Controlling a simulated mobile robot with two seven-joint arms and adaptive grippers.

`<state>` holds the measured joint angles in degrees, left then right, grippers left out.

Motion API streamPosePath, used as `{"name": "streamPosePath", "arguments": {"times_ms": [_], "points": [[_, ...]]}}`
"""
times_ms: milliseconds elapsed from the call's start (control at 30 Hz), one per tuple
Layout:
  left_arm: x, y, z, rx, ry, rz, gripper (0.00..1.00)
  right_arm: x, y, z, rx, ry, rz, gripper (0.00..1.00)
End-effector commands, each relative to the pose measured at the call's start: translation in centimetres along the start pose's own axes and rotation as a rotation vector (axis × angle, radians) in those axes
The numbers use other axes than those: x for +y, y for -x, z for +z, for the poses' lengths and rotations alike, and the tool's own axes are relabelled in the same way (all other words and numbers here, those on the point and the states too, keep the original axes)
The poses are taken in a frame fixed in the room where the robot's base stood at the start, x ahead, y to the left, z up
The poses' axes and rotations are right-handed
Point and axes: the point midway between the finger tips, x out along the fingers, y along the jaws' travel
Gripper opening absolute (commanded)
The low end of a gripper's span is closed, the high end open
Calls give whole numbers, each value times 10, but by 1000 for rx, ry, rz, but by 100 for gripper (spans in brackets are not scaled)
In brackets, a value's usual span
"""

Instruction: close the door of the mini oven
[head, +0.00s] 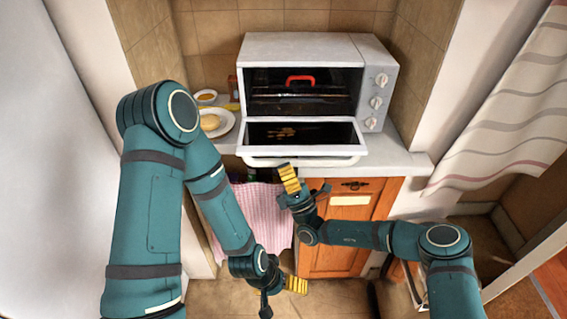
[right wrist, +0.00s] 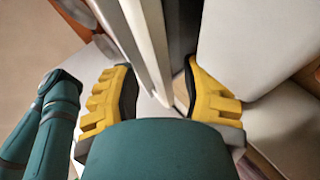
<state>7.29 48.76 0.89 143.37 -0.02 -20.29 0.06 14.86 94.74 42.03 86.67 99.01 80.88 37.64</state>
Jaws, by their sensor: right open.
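The mini oven (head: 302,48) is white and stands on the counter against the tiled wall. Its door (head: 335,135) is folded down open, with the dark inside of the oven showing. A white handle bar (head: 300,162) runs along the door's front edge. My right gripper (head: 289,178) is just below and in front of that handle. In the right wrist view the right gripper (right wrist: 160,90) is open, with pale edges passing between its yellow fingers; I cannot tell whether they touch. My left gripper (head: 292,285) is low, near the floor, and its jaw opening is unclear.
A plate with yellow food (head: 214,122) and a small bowl (head: 206,96) are left of the oven. A red arched item (head: 300,79) shows inside it. A pink checked towel (head: 262,215) hangs beside the wooden cabinet (head: 333,250). A striped curtain (head: 510,110) hangs at right.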

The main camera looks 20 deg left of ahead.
Motion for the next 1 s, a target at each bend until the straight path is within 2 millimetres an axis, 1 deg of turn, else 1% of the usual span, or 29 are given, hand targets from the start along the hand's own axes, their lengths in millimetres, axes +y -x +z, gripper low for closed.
{"name": "streamPosePath", "arguments": {"times_ms": [100,200,467,500,567,600,633,1000], "points": [[0,-1,0,1,0,0,97,0,-10,0,0,0,1,46],[0,-1,0,1,0,0,97,0,-13,0,-1,-1,0,46],[0,-1,0,1,0,0,97,0,-14,0,-1,-1,0,46],[0,-1,0,1,0,0,97,0,-14,0,-1,-1,0,38],[0,-1,0,1,0,0,97,0,-14,0,-1,-1,0,17],[0,-1,0,1,0,0,97,0,-13,0,-1,-1,0,3],[0,-1,0,1,0,0,97,0,-13,0,-1,-1,0,0],[1,2,0,0,0,0,97,1,-15,1,0,-3,-6,0]]}}
